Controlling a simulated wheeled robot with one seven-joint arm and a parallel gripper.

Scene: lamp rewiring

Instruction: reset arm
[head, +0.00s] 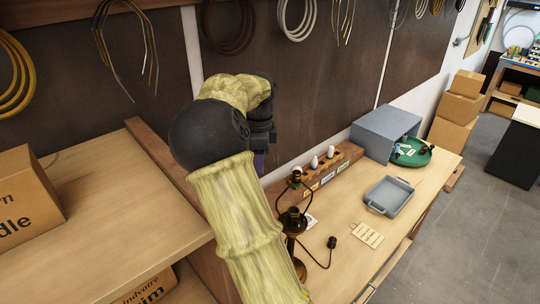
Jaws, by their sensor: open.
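My arm, in a pale yellow sleeve with a black elbow, rises from the bottom middle of the head view and bends back near the wall. My gripper (261,146) is the dark part at its far end, above the back of the workbench (345,207). It is open, and I see nothing held in it; its fingertips are hard to make out. A dark brass lamp (293,222) stands on the bench just right of my forearm, partly hidden by it. Its black cord ends in a plug (331,242) on the bench top.
A wooden rack (325,173) with several bulbs lies along the wall. Right of it are a grey open box (385,133), a green round tray (412,153), a grey handled tray (388,196) and a tag (368,235). A shelf with cardboard boxes (28,200) is left.

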